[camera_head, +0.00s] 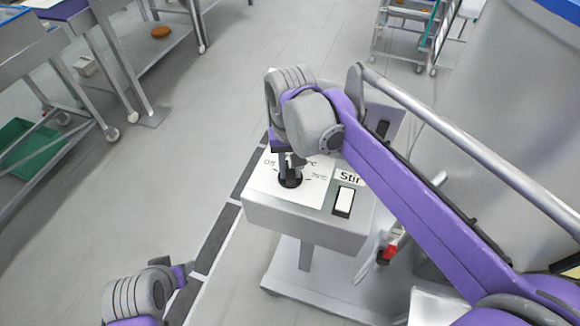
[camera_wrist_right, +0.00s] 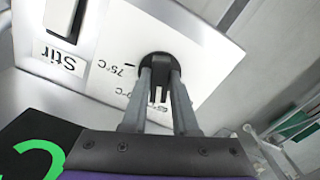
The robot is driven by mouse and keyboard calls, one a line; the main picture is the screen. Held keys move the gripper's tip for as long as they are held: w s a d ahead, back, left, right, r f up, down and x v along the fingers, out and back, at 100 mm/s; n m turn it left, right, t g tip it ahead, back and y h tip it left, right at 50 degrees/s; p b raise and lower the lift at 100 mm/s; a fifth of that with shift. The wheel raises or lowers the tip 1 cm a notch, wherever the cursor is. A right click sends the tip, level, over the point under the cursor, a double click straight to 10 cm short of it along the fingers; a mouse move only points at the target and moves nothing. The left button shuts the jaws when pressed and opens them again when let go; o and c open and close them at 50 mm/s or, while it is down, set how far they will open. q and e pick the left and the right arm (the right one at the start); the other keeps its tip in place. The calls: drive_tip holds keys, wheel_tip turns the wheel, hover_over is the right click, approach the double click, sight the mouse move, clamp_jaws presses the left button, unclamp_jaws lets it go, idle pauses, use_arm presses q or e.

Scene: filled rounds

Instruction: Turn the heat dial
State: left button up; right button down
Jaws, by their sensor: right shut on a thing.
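The heat dial (camera_head: 290,179) is a round black knob on a white plate with "Off" and temperature marks, on top of a grey control box (camera_head: 290,226). In the right wrist view the dial (camera_wrist_right: 157,65) shows with a "75°C" mark beside it. My right gripper (camera_head: 290,167) reaches down onto the dial from above. In the right wrist view its two fingers (camera_wrist_right: 161,88) are shut on the dial's raised grip.
A white rocker switch (camera_head: 344,200) labelled "Stir" sits right of the dial. A large grey vessel (camera_head: 500,110) stands at the right. Tables with a green crate (camera_head: 30,148) stand at the left. A wheeled rack (camera_head: 408,30) is at the back. The floor between is clear.

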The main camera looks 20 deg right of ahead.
sight(292, 171)
drive_tip(key=n, duration=0.5)
drive_tip(key=shift+d+n, duration=0.1)
drive_tip(key=shift+n, duration=2.5)
drive_tip(key=c, duration=0.7)
unclamp_jaws()
wheel_tip(292, 171, up, 11)
drive_tip(key=shift+f+p, duration=0.1)
drive_tip(key=shift+p, duration=0.2)
